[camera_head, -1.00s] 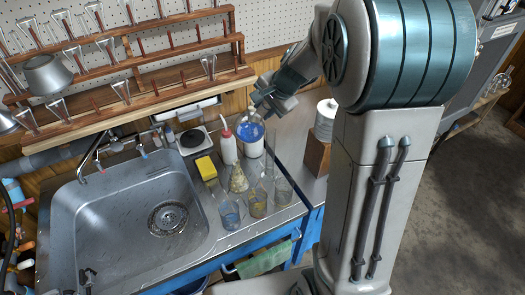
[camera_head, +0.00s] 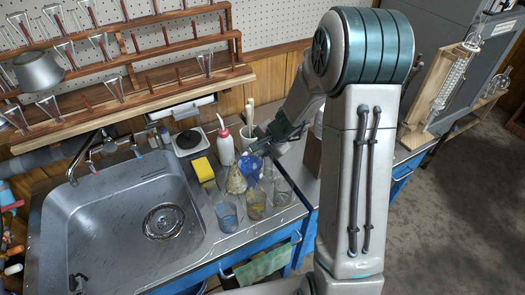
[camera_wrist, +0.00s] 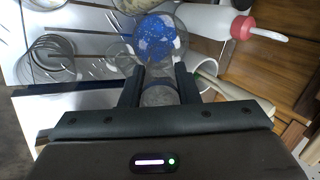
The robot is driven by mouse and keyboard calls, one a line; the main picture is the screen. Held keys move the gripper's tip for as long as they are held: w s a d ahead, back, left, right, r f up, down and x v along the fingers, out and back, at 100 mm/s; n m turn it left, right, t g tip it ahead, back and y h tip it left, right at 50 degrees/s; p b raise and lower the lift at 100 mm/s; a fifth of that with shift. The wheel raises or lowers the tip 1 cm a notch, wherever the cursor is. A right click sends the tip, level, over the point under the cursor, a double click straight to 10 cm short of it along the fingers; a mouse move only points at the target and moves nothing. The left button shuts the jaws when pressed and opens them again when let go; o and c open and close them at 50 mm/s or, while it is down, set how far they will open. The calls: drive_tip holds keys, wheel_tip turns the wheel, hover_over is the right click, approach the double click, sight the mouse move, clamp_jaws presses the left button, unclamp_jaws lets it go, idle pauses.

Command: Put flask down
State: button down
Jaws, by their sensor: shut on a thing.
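The flask (camera_head: 250,169) is round glass with blue contents. My gripper (camera_head: 257,140) reaches down-left over the counter and is shut on the flask's neck. In the wrist view my gripper (camera_wrist: 160,82) has one finger on each side of the neck, and the blue bulb of the flask (camera_wrist: 154,38) lies beyond the fingertips. The flask is among the glassware at the counter's right part. I cannot tell whether its base touches anything.
A red-topped wash bottle (camera_head: 225,147) and yellow sponge (camera_head: 203,170) are left. The sink (camera_head: 125,235) lies farther left.

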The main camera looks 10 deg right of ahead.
drive_tip(key=shift+f, duration=0.25)
drive_tip(key=c, duration=1.1)
unclamp_jaws()
drive_tip(key=shift+r, duration=0.15)
